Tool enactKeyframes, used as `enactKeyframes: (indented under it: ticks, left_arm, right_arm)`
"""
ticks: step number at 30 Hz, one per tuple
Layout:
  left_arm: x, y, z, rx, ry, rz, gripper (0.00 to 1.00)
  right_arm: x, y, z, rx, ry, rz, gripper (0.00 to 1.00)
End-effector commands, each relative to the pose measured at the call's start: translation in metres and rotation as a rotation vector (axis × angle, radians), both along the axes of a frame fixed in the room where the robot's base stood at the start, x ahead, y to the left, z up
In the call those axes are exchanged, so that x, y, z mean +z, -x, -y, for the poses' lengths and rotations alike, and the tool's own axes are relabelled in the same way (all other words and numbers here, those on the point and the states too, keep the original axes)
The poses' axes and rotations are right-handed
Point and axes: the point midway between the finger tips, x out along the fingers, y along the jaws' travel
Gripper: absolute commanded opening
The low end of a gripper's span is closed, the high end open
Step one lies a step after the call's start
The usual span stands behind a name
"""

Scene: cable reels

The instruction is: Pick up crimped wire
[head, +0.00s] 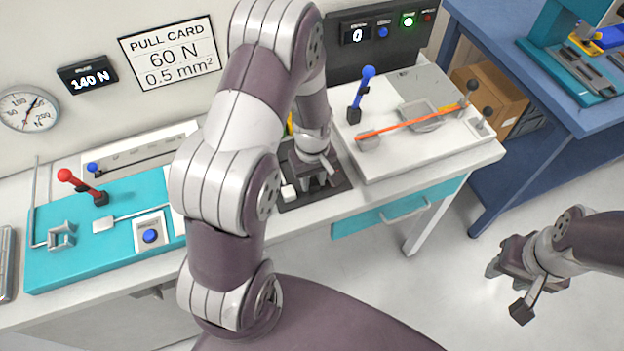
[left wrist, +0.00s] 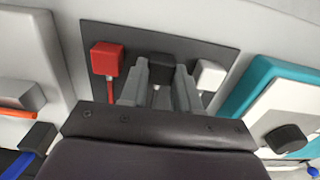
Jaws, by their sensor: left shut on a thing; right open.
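My left gripper (head: 316,182) is low over a dark mat (head: 335,186) on the bench. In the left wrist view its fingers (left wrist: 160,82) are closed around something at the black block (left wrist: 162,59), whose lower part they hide. A red block with a red wire (left wrist: 107,59) is left of the fingers, and a white block (left wrist: 211,75) is right. The white block also shows in the head view (head: 288,192). An orange wire (head: 415,123) lies across the white fixture (head: 385,165). My right gripper (head: 499,268) is open and empty over the floor, away from the benches.
A teal board (head: 75,270) with a red lever (head: 82,186) and blue button (head: 150,236) is at left. A blue lever (head: 362,92) stands on the white fixture. A blue table (head: 540,135) is at right. The floor between is clear.

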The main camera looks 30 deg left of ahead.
Motion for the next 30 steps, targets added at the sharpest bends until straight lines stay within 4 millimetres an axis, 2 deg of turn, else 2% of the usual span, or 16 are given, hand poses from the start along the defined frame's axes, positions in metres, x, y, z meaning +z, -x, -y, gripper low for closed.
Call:
enactKeyframes:
  ticks: [5,7,15,21,25,30]
  left_arm:
    - [0.023,-0.001,0.0,0.0,-0.001,0.005,0.0]
    - [0.037,-0.001,0.0,0.0,-0.001,0.006,0.0]
    - [0.074,0.005,0.065,-0.008,0.0,0.004,0.0]
    - [0.098,0.009,0.104,-0.005,0.001,0.002,0.0]
    - [0.11,0.01,0.114,-0.001,0.0,0.0,0.0]
    - [0.131,0.011,0.117,0.001,0.0,0.0,0.0]
  right_arm:
    - [-0.004,0.0,0.0,0.0,0.0,0.0,0.43]
    - [-0.006,0.0,0.0,0.0,0.0,0.0,0.43]
    - [-0.014,0.0,0.0,0.0,0.0,0.0,0.43]
    - [-0.018,0.0,0.0,0.0,0.0,0.0,0.43]
    - [-0.013,0.0,0.0,0.0,0.0,0.0,0.43]
    - [0.006,0.0,0.0,0.0,0.0,0.0,0.43]
